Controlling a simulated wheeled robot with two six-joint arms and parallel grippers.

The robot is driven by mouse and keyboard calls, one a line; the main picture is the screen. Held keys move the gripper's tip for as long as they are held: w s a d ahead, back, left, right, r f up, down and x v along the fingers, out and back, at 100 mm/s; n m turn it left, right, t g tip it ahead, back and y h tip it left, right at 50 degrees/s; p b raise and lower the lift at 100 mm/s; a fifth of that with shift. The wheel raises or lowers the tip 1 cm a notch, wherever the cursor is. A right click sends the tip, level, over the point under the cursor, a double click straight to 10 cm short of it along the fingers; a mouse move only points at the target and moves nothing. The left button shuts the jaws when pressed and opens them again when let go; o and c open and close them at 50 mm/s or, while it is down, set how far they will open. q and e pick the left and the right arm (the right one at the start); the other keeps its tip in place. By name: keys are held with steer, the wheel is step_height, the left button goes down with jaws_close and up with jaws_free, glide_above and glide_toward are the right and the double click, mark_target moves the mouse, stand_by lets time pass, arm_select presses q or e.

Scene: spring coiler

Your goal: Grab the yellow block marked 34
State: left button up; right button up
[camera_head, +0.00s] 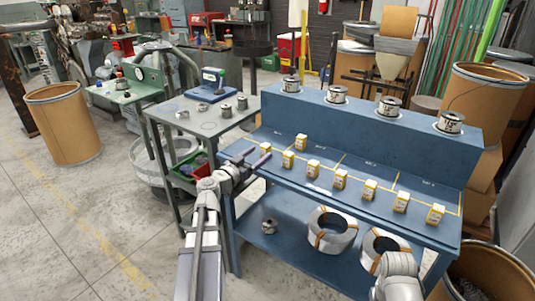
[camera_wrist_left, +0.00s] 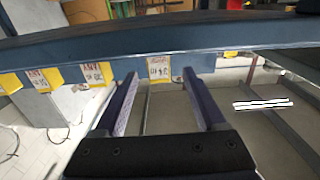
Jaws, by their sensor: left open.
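Several small yellow blocks with white labels stand in a row along the front of the blue bench, among them the leftmost block (camera_head: 266,149), a block to its right (camera_head: 288,159) and the rightmost block (camera_head: 435,214). Their numbers are too small to read, so I cannot tell which is 34. My left gripper (camera_head: 257,157) is open at the bench's left front edge, close to the leftmost block. In the left wrist view, a labelled yellow block (camera_wrist_left: 158,68) appears between the open fingers (camera_wrist_left: 160,78), its marking blurred; nothing is clasped. My right gripper is out of view.
The blue bench (camera_head: 375,153) carries a raised back shelf with several metal spools (camera_head: 337,94). Wire coils (camera_head: 333,231) lie on its lower shelf. A grey-green table (camera_head: 190,113) stands to the left, with a brown drum (camera_head: 63,122) beyond it. Open floor lies at lower left.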

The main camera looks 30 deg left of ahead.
arm_select(q)
steer(key=shift+w+d+r, duration=0.1)
steer(key=shift+w+d, duration=0.1)
steer(key=shift+w, duration=1.7)
steer(key=shift+w+d+r, duration=0.1)
steer(key=shift+w+d, duration=0.1)
steer(key=shift+w, duration=1.7)
steer(key=shift+s, duration=0.1)
steer(key=shift+c, duration=0.3)
jaws_close()
